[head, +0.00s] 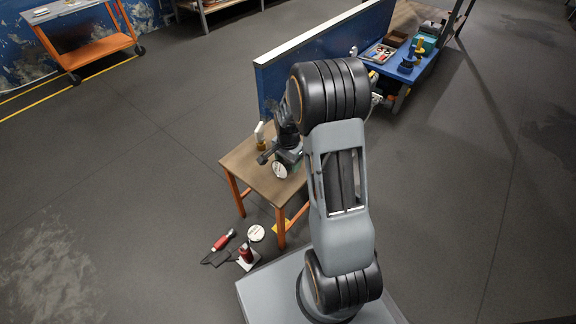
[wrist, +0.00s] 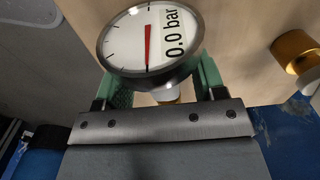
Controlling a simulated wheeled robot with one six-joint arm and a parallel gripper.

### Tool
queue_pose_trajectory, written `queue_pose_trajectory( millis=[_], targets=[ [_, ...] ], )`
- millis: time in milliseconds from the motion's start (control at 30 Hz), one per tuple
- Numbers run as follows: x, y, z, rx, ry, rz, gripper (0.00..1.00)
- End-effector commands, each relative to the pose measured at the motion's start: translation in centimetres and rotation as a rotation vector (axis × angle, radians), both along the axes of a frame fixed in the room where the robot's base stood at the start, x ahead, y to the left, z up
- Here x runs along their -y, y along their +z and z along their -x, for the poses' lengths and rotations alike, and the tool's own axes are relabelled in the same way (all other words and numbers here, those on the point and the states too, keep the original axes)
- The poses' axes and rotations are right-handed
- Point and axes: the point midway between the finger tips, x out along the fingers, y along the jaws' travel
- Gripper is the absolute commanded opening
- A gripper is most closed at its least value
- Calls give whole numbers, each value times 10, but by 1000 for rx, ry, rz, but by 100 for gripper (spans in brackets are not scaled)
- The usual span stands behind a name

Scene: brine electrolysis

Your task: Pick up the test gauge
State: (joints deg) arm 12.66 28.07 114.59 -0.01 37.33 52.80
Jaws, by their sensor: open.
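The test gauge (wrist: 150,40) has a round white dial, a dark rim, a red needle and the text "0.0 bar". It fills the upper middle of the wrist view. In the head view a white dial (head: 279,170) shows at the front of the small wooden table (head: 245,165). My gripper (wrist: 160,82) is open, with a green finger on each side below the gauge's rim. The dial covers the fingertips in part, so I cannot tell whether they touch the gauge. In the head view my gripper (head: 288,158) is low over the table, just behind the dial.
A brass fitting with a white elbow (head: 261,134) stands at the table's back; its brass part (wrist: 292,50) is right in the wrist view. A blue panel (head: 320,50) rises behind. Another white disc (head: 256,233) and red tools (head: 222,241) lie on the floor.

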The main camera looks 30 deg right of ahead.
Motion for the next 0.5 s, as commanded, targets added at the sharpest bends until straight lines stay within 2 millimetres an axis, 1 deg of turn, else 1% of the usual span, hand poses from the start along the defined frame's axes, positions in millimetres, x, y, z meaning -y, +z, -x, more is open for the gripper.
queue_pose_trajectory(
  millis=[167, 500],
  targets=[
    [0, 1, 0, 0, 0, 0, 64],
    [0, 1, 0, 0, 0, 0, 31]
  ],
)
